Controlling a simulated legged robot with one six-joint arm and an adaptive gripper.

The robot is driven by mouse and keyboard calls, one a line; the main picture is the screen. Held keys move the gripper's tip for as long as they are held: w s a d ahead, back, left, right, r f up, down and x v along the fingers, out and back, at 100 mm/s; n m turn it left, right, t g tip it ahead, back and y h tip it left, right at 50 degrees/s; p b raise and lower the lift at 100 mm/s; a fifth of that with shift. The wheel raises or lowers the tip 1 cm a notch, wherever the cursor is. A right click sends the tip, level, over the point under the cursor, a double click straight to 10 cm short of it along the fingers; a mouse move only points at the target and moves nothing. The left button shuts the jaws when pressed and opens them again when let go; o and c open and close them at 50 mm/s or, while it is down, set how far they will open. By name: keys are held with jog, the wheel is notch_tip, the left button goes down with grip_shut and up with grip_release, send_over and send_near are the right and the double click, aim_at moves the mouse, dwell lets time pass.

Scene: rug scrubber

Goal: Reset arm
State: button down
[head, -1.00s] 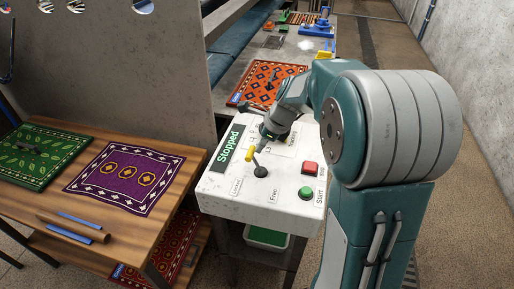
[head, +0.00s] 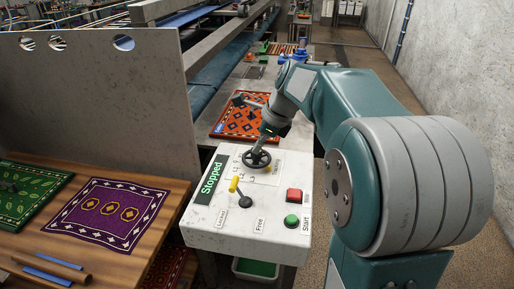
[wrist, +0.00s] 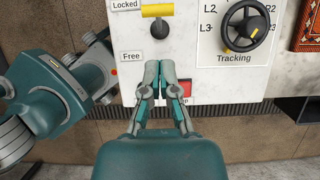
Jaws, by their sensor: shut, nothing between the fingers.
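My gripper (wrist: 161,68) is shut and empty, its two fingertips close together in front of the white control panel (wrist: 190,60). In the wrist view, the fingers overlap the panel just right of the Free label and partly cover the red button (wrist: 185,88). The yellow-handled lever (wrist: 159,27) is above the fingertips, its handle on the Locked label's side. In the head view, the far end of my arm is above the back of the panel, beside the black tracking wheel (head: 257,158). The fingers are hard to make out there. The display (head: 211,179) reads Stopped.
A green Start button (head: 292,221) is at the panel's front right. A wooden table (head: 150,178) with green and purple rugs is at the left, below a grey partition (head: 90,95). An orange rug (head: 240,124) lies behind the panel. Open floor is at the right.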

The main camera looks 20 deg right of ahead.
jog(key=s+a+n+t+h, duration=0.1)
jog(key=s+a+n+h, duration=0.1)
jog(key=s+n, duration=0.9)
jog(key=s+a+f+n+t+h, duration=0.1)
jog(key=s+a+n, duration=0.4)
jog(key=s+n, duration=0.7)
jog(key=shift+a+f+n+t+h, duration=0.25)
jog(key=shift+n+t+h, duration=0.2)
jog(key=shift+n, duration=0.45)
